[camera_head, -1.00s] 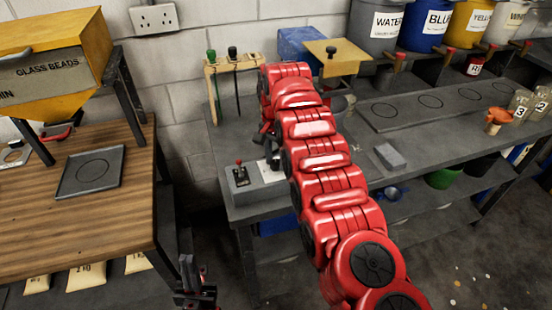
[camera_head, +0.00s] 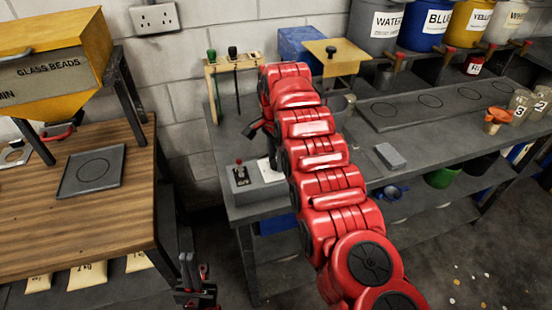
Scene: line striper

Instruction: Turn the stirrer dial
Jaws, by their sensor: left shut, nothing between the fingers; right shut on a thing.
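A grey unit with a white top plate (camera_head: 268,170) stands at the left end of the dark bench, beside a small box with a red-tipped lever (camera_head: 240,174). My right arm reaches over the bench, and its gripper (camera_head: 270,150) points down at the back of the white top plate. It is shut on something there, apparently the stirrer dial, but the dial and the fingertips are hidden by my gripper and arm. My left gripper (camera_head: 194,285) is shut and empty, low in front of the gap between the wooden table and the bench.
A wooden rack with tools (camera_head: 232,64) and a blue box (camera_head: 305,45) stand behind my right arm. A grey block (camera_head: 391,156) and a long plate with rings (camera_head: 452,98) lie to the right. The wooden table (camera_head: 95,215) is at left.

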